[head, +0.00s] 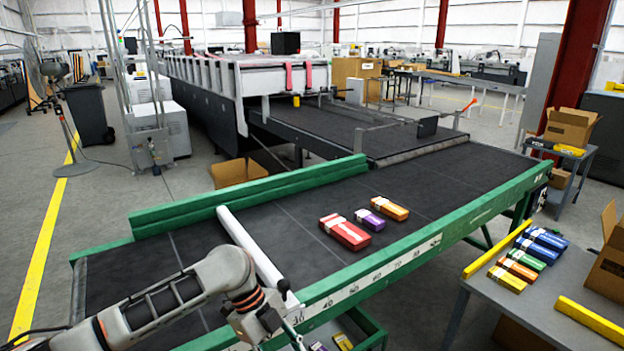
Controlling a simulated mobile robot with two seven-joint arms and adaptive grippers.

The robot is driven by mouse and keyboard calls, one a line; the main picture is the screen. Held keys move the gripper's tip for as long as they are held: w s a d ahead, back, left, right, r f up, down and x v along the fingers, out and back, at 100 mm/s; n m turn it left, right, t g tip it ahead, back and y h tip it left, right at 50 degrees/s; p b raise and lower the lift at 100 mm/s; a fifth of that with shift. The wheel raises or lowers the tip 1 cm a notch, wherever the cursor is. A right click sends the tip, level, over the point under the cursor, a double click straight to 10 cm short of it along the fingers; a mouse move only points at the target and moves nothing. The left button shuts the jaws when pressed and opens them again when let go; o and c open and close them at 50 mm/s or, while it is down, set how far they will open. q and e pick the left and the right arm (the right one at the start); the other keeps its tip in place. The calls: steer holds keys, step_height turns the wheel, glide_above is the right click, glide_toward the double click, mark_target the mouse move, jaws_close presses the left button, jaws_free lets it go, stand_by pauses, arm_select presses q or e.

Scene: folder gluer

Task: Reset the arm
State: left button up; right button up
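My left arm comes in from the lower left and reaches over the near left part of the conveyor. Its gripper (268,322) is at the conveyor's near green rail, close to the near end of a white bar (250,245). The fingers are small and partly hidden, so I cannot tell whether they touch the bar or are open. The white bar lies slantwise across the dark belt (290,215). My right arm and gripper are not in view.
A red carton (345,232), a purple carton (369,219) and an orange carton (389,207) lie mid-belt. A grey side table (545,305) at right holds several coloured cartons. Below the near rail is a green-edged bin (365,330) with cartons. The belt's far right is clear.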

arm_select(q)
steer(key=s+d+f+n+t+h, duration=0.2)
steer(key=f+n+t, duration=0.1)
steer(key=f+n, duration=0.3)
steer(key=s+d+f+n+t+h, duration=0.1)
steer(key=d+f+n+t, duration=0.2)
steer(key=f+n, duration=0.35)
steer(key=s+a+f+n+t+y, duration=0.2)
steer(key=s+a+n, duration=0.1)
steer(key=a, duration=0.4)
steer(key=s+a+f+n+t+y, duration=0.2)
steer(key=s+a, duration=0.3)
steer(key=a, duration=0.3)
steer(key=s+a+f+n+t+y, duration=0.2)
steer(key=s+a+f+n+t, duration=0.1)
steer(key=a, duration=0.4)
steer(key=shift+s+a+n, duration=0.3)
steer(key=shift+s+n, duration=0.25)
steer(key=shift+s, duration=0.45)
steer(key=shift+c, duration=0.4)
